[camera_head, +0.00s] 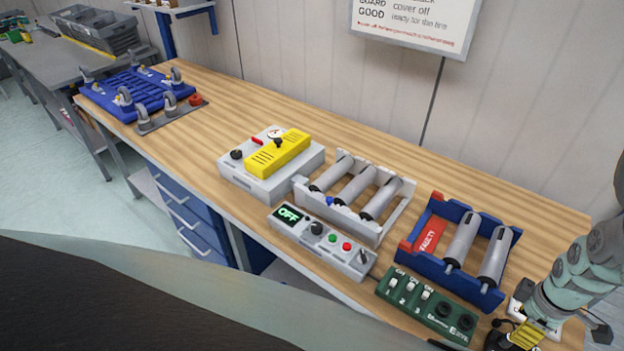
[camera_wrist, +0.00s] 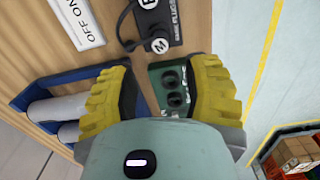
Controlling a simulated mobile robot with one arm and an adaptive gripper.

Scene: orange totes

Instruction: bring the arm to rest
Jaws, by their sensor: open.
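My gripper (camera_head: 524,336) is at the lower right of the head view, partly cut off by the frame edge, at the near right end of the bench. In the wrist view its yellow-padded fingers (camera_wrist: 162,90) are spread apart with nothing held between them. The green switch box (camera_head: 428,307) lies just left of the gripper. Its end with two round black sockets (camera_wrist: 173,85) shows between the fingers in the wrist view. I cannot tell the exact gap between fingers and box. My arm rises at the right edge.
A blue tray (camera_head: 408,246) holding grey cylinders, a grey rack (camera_head: 384,233), an OFF-display control box (camera_head: 322,242) and a white unit with a yellow bar (camera_head: 229,170) stand along the wooden bench (camera_head: 262,105). Black connectors (camera_wrist: 157,43) lie near my fingers. The bench's back strip is clear.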

